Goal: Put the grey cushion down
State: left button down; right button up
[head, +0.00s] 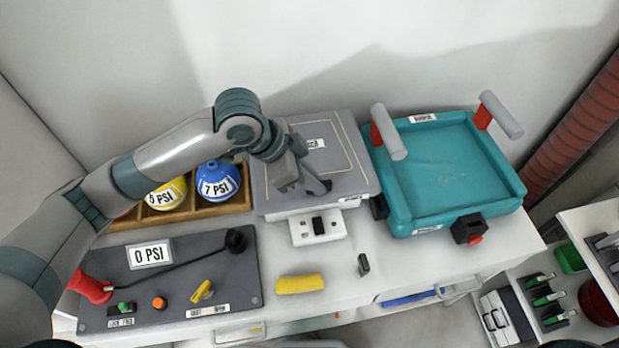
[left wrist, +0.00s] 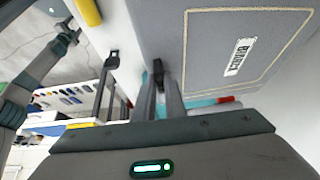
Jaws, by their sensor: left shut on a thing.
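The grey cushion (head: 352,163) is a flat, square pad with a pale yellow outline and a white label. It lies level at the back of the white bench, left of the teal tray, and fills much of the left wrist view (left wrist: 205,60). My left gripper (head: 318,187) is at its front part, shut on a small dark piece that looks like part of the cushion. The fingers (left wrist: 168,85) show at the cushion's edge in the left wrist view. Whether the cushion's underside touches anything is hidden. My right gripper (left wrist: 66,36) seems to show small at the left wrist view's left; its jaws are unclear.
A teal tray (head: 508,178) with two upright red-and-grey handles stands right. A white socket block (head: 319,228) is in front of the cushion. A wooden rack (head: 238,204) with blue and yellow balls and a dark control panel (head: 190,262) are left. A yellow block (head: 300,285) lies in front.

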pick_arm(q)
jog(key=w, duration=0.2)
jog(key=w+p, duration=0.1)
jog(key=w, duration=0.1)
jog(key=shift+a+r, duration=0.15)
jog(key=shift+a, duration=0.25)
notch_tip(320, 180, down, 3)
jog(key=shift+s+r+p, duration=0.1)
jog(key=shift+r+p, duration=0.1)
jog(key=shift+p, duration=0.1)
jog(key=shift+f, duration=0.4)
pick_arm(e)
jog(key=shift+w+d+r, duration=0.1)
jog(key=shift+w+r, duration=0.15)
jog(key=shift+r, duration=0.3)
jog(key=shift+w+d+r, duration=0.1)
jog(key=shift+w+r, duration=0.1)
jog(key=shift+r, duration=0.3)
pick_arm(q)
jog(key=shift+f, duration=0.15)
